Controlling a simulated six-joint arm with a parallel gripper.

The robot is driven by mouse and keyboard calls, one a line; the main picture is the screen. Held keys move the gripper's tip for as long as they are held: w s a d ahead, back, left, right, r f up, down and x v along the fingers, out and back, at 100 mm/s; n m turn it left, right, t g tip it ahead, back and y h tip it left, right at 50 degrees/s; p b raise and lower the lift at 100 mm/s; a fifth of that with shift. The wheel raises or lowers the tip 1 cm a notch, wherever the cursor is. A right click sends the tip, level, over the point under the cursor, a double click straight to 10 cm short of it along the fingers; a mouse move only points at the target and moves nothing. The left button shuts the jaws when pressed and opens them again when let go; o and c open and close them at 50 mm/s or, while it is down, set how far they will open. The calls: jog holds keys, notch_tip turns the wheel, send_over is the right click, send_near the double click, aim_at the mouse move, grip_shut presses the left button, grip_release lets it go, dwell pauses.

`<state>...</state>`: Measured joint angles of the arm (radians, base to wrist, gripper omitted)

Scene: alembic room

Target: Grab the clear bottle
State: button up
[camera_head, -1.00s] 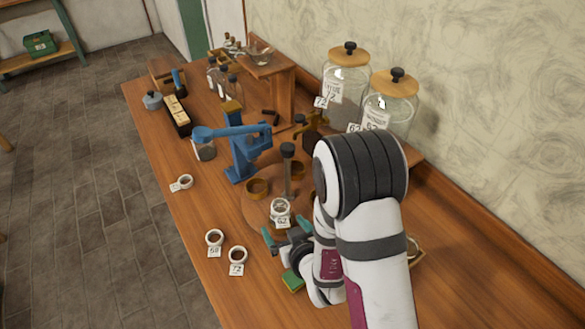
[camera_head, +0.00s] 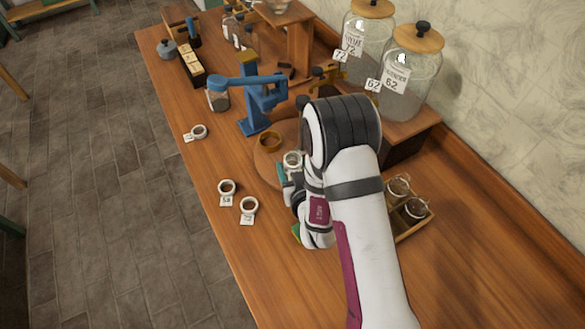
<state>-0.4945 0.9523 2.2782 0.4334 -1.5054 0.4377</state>
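Small clear glass bottles (camera_head: 229,28) stand at the back of the table, left of a wooden stand. A clear glass vessel (camera_head: 217,99) is under the left end of the blue press arm. I cannot tell which is the clear bottle meant. My gripper (camera_head: 288,178) has teal fingertips and is low over the near part of the round wooden board (camera_head: 268,165). It is beside a small white-rimmed jar (camera_head: 293,159). My own arm hides most of the gripper, so its opening and any contact with the jar cannot be seen.
A blue press (camera_head: 252,98) stands mid-table. Two large lidded jars (camera_head: 408,75) stand on a raised shelf at right. White rings with number tags (camera_head: 227,187) lie along the left edge. A small tray (camera_head: 412,230) holds jars at right. The near table (camera_head: 270,280) is clear.

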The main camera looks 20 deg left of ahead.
grip_shut()
jog(key=shift+r, duration=0.1)
